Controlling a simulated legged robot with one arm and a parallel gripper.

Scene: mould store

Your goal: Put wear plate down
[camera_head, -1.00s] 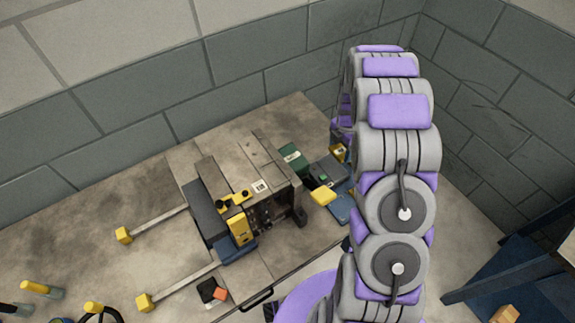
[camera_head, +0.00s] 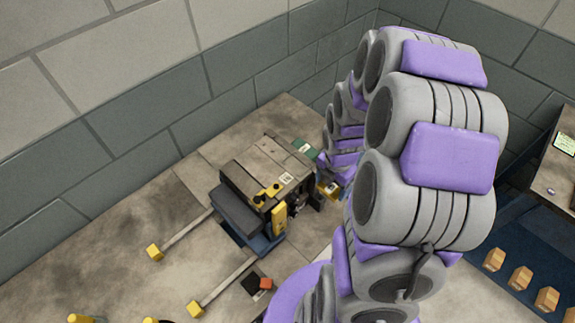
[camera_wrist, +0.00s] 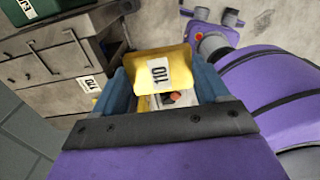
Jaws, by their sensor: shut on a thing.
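In the head view a small yellow part (camera_head: 328,190) shows beside the drawer unit, and my arm hides most of the gripper.
A green box (camera_head: 304,148) lies at the unit's far side. Two yellow-tipped forks (camera_head: 186,232) stick out towards the left. At the right, a table (camera_head: 556,168) has a blue lower shelf with several small wooden blocks (camera_head: 521,278). Open floor (camera_head: 110,262) lies at the left.

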